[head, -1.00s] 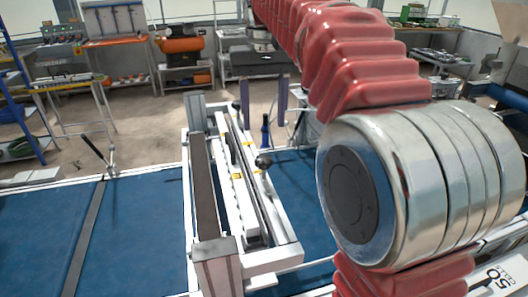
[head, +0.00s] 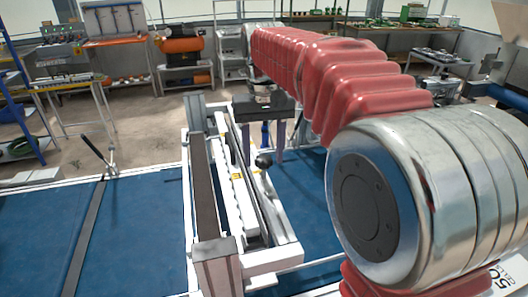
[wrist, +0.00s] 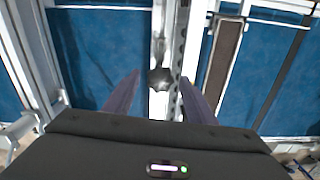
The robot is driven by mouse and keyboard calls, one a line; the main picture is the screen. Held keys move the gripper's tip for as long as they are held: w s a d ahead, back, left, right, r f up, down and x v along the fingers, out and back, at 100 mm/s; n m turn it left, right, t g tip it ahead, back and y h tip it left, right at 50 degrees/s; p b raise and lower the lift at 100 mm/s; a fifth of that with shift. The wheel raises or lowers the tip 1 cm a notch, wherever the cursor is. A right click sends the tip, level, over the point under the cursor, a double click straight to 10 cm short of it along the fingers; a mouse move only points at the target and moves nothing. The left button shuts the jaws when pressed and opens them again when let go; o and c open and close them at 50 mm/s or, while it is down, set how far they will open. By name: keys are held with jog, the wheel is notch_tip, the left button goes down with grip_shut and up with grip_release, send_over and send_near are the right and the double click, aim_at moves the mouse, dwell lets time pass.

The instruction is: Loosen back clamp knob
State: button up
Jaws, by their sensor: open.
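A dark, lobed knob (wrist: 160,78) shows in the wrist view, on a pale rail of the seeder frame (wrist: 158,20). It appears between the two purple fingertips of my gripper (wrist: 160,84), which are spread apart with a gap on each side. In the head view my gripper (head: 262,148) points down over the far part of the white seeder frame (head: 272,258). A round black knob (head: 264,160) stands nearer, on the frame's right side. I cannot tell whether both views show the same knob. The other far knob is hidden behind my gripper.
A long brown-topped bar (head: 204,190) runs along the frame's left side. Benches and shelves stand well behind. The blue bed left of the frame is mostly clear.

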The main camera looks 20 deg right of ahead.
jog(key=shift+c, duration=0.4)
jog(key=c, duration=1)
jog(key=shift+o, duration=0.2)
jog(key=shift+n, duration=0.6)
jog(key=o, duration=1)
jog(key=shift+o, duration=0.2)
notch_tip(320, 180, up, 14)
jog(key=shift+f, duration=0.15)
jog(key=shift+s, duration=0.1)
